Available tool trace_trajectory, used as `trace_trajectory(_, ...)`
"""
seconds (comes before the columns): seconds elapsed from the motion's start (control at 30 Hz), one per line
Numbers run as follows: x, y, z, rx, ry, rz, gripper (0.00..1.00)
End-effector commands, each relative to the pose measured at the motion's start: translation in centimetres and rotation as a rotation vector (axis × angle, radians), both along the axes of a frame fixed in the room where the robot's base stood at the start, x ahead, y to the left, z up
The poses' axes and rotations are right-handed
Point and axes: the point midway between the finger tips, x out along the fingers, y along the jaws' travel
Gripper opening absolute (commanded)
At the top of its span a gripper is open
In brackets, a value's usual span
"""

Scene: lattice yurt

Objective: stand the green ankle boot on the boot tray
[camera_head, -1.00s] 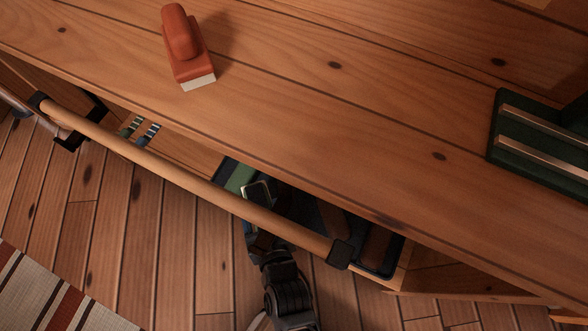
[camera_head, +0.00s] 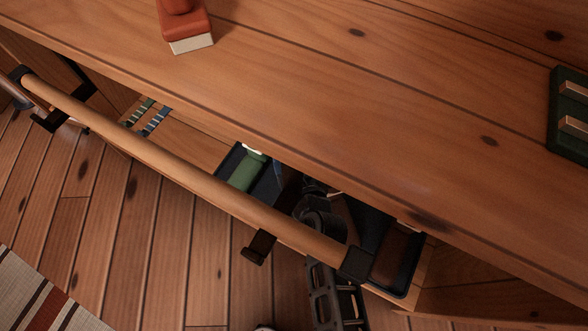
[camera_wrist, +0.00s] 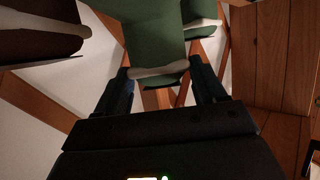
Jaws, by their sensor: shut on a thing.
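The green ankle boot (camera_head: 242,173) shows in the head view at the left end of a dark tray (camera_head: 405,291), inside an open drawer under the counter. My gripper (camera_wrist: 162,82) is shut on the boot. In the wrist view the green boot (camera_wrist: 152,35) rises between the fingers, with a cream edge by the fingertips. Another green part with a cream edge shows behind it; I cannot tell whether it is the same boot. In the head view my wrist reaches into the drawer over its bar, and the counter edge hides part of the tray.
A brown boot (camera_wrist: 40,30) is at upper left in the wrist view. The drawer's round wooden bar (camera_head: 180,165) crosses in front of the tray. Striped items (camera_head: 153,120) lie in the drawer's left part.

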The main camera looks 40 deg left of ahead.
Motion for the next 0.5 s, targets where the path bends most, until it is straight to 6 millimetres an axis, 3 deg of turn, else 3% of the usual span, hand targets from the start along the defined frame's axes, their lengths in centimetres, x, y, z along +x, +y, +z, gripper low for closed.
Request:
trace_trajectory(0.1, 0.0, 0.0, -2.4, 0.000, 0.000, -0.001, 0.00)
trace_trajectory(0.23, 0.0, 0.1, -4.0, 0.002, 0.000, 0.000, 0.00)
trace_trajectory(0.5, 0.4, 0.1, -4.3, 0.001, -0.001, -0.001, 0.00)
